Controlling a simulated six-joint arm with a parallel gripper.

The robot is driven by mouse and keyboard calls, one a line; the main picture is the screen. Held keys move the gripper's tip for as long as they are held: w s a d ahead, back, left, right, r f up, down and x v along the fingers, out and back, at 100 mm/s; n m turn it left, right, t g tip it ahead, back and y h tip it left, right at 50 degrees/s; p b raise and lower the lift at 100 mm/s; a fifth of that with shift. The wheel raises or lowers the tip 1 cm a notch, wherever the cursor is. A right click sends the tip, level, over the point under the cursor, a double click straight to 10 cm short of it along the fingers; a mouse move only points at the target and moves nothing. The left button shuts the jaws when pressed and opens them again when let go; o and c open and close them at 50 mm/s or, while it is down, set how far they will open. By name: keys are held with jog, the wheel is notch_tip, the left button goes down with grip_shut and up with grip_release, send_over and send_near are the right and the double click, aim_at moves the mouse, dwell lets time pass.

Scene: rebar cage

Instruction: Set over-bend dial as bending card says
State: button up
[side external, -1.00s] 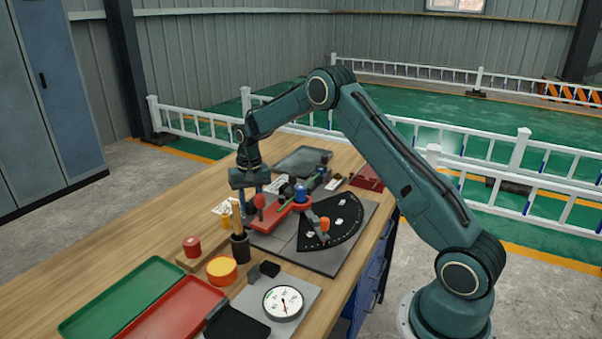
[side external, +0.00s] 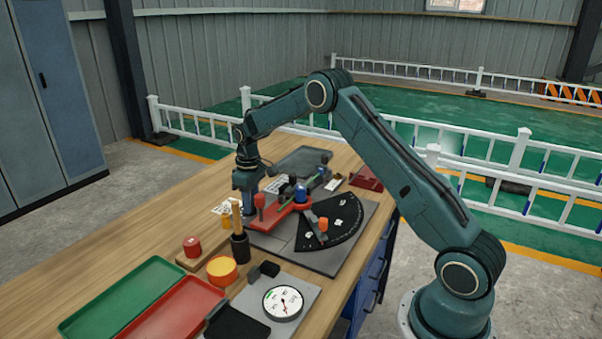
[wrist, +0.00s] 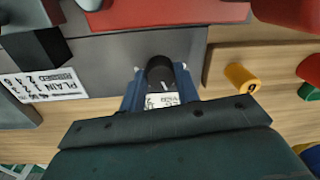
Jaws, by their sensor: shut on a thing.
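In the wrist view my gripper (wrist: 160,88) has its blue fingers on either side of a black round knob (wrist: 159,68) with a white mark, which I take to be the over-bend dial. The fingers are shut on it. A small white label (wrist: 160,100) lies between the fingers, too small to read. In the side view my gripper (side external: 246,198) is low over the bender's left edge, and the knob is hidden.
The bender's red arm (side external: 272,219) and black fan-shaped scale (side external: 342,222) are right of my gripper. A yellow cylinder (wrist: 240,77) stands close by. A black holder (side external: 240,248), dial gauge (side external: 283,303), green tray (side external: 125,298) and red tray (side external: 175,311) are nearer the camera.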

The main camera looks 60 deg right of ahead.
aim_at(252, 202)
jog(key=shift+n, duration=0.9)
jog(key=o, duration=1)
jog(key=shift+r, duration=0.15)
jog(key=r, duration=1.3)
jog(key=shift+w+d+r, duration=0.1)
jog(key=shift+d+r, duration=0.15)
jog(key=shift+r, duration=0.05)
